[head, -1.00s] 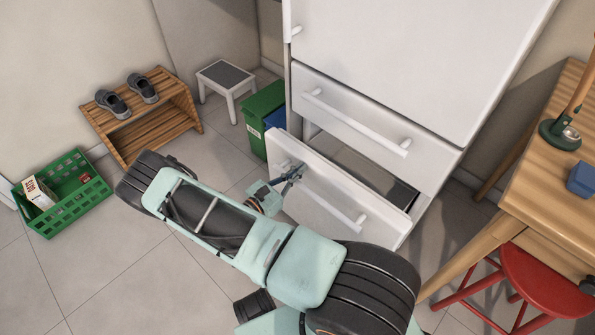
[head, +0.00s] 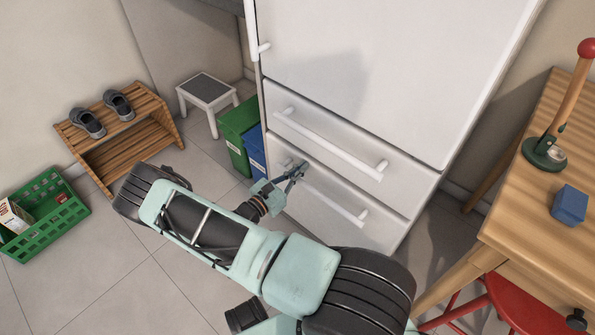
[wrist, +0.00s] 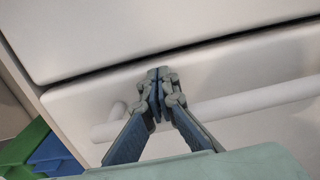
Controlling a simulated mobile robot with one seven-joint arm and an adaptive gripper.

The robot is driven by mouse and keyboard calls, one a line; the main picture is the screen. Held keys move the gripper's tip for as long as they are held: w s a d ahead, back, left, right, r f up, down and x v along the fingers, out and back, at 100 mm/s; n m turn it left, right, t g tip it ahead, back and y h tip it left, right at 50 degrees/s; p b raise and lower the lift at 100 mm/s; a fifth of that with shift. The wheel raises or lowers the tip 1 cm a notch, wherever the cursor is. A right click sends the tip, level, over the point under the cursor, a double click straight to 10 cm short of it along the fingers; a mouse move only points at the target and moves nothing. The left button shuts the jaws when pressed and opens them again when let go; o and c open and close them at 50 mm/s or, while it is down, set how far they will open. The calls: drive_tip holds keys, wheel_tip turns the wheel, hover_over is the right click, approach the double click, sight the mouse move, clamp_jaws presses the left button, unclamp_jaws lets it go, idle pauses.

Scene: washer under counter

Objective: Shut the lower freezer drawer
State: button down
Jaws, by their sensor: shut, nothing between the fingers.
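The lower freezer drawer (head: 325,205) is a white front with a long bar handle (head: 338,205), at the bottom of the white fridge. Its front now sits about flush with the drawer above, with only a thin dark seam between them. In the wrist view the lower drawer front (wrist: 250,110) and its handle (wrist: 255,102) fill the lower half. My gripper (head: 298,170) is shut and empty, at the left part of the drawer front near the handle's left end. In the wrist view my gripper's fingertips (wrist: 158,75) are together at the drawer's top edge, above the bar.
The upper drawer (head: 320,130) is shut. Green (head: 238,135) and blue (head: 254,150) bins stand left of the fridge, by a step stool (head: 207,92). A wooden table (head: 520,210) and red stool (head: 515,300) are at right.

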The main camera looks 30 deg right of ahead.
drive_tip(key=shift+x, duration=0.75)
drive_tip(key=p+v, duration=0.1)
drive_tip(key=v, duration=1.3)
drive_tip(key=shift+p, duration=0.3)
drive_tip(key=shift+a, duration=0.1)
